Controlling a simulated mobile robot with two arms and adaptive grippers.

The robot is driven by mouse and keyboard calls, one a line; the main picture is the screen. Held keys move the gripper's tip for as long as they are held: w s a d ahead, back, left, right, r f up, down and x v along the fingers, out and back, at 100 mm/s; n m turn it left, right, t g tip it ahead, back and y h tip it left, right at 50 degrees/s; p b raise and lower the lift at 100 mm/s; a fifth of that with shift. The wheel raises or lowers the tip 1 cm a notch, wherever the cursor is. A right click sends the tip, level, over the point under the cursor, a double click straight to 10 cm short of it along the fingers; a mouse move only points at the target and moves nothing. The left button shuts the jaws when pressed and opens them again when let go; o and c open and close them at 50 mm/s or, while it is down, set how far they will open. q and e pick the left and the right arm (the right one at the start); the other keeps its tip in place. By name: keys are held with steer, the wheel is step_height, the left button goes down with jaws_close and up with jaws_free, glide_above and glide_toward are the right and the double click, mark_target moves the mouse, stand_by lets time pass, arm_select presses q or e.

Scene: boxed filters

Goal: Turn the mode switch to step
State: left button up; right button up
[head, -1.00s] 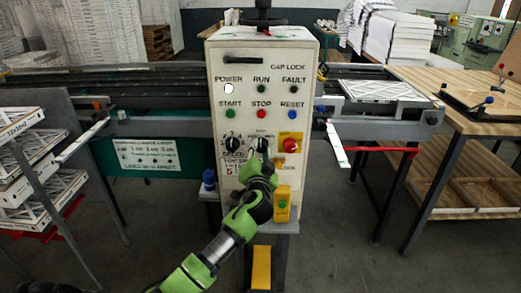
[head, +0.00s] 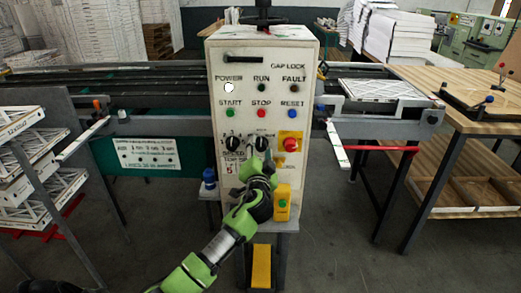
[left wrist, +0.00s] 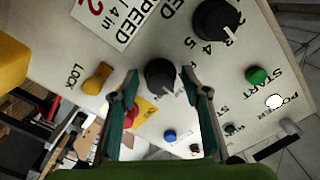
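The mode switch is a black round knob (head: 262,143) with a pale pointer mark, on the front of the white control panel (head: 222,60). It also shows in the left wrist view (left wrist: 158,72), where its pointer points roughly toward the panel's top. Its position labels are too small to read. My left gripper (head: 257,158) is just in front of and below the knob. In the left wrist view its green fingers (left wrist: 159,84) are spread, one on each side of the knob, with visible gaps to it. My right gripper is out of view.
A similar black speed knob (head: 231,143) is to the left, and a red button on yellow (head: 290,145) to the right. Start (head: 230,113), stop (head: 261,113) and reset (head: 292,113) buttons are above.

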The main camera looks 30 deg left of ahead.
arm_select(q)
steer(key=v, duration=1.2)
steer(key=shift+a, duration=0.1)
